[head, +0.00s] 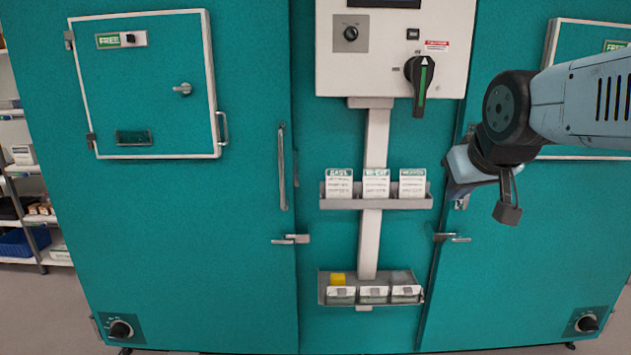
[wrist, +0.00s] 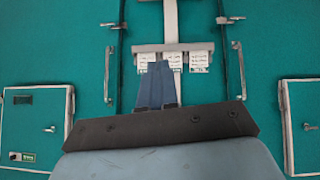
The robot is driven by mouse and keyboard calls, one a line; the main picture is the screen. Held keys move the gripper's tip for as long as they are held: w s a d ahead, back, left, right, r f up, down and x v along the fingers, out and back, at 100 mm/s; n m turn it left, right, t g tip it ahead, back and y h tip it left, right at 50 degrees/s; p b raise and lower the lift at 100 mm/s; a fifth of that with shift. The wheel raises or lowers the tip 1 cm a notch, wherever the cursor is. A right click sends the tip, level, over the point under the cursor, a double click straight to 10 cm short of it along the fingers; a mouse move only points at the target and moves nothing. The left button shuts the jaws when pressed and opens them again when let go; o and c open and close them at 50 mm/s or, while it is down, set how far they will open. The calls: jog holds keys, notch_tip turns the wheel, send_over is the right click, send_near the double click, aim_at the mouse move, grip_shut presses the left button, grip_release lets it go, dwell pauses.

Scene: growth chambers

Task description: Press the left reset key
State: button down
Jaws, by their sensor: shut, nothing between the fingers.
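The left chamber's hatch (head: 150,110) carries a green FREE sign and beside it a small pale plate with a dark key (head: 130,38). I cannot read whether this is the reset key. The central control panel (head: 385,75) also has a small black square key (head: 413,34) near its top. My gripper (head: 508,213) hangs in front of the right chamber, well right of both keys and below them. Its fingers (wrist: 160,66) show together, shut and empty, in the wrist view, which looks upside down. They overlap the card rack there.
The panel also bears a round knob (head: 350,33) and a large black rotary handle (head: 420,80). Below are a card rack (head: 375,204) and a bin shelf (head: 370,302) on a post. Door handles (head: 282,165) stand out. Shelving (head: 25,185) stands far left.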

jog(key=s+f+m+g, duration=0.1)
jog(key=s+f+g, duration=0.2)
jog(key=s+f, duration=0.3)
jog(key=shift+s+a, duration=0.35)
jog(key=shift+s, duration=0.8)
dwell(0.8)
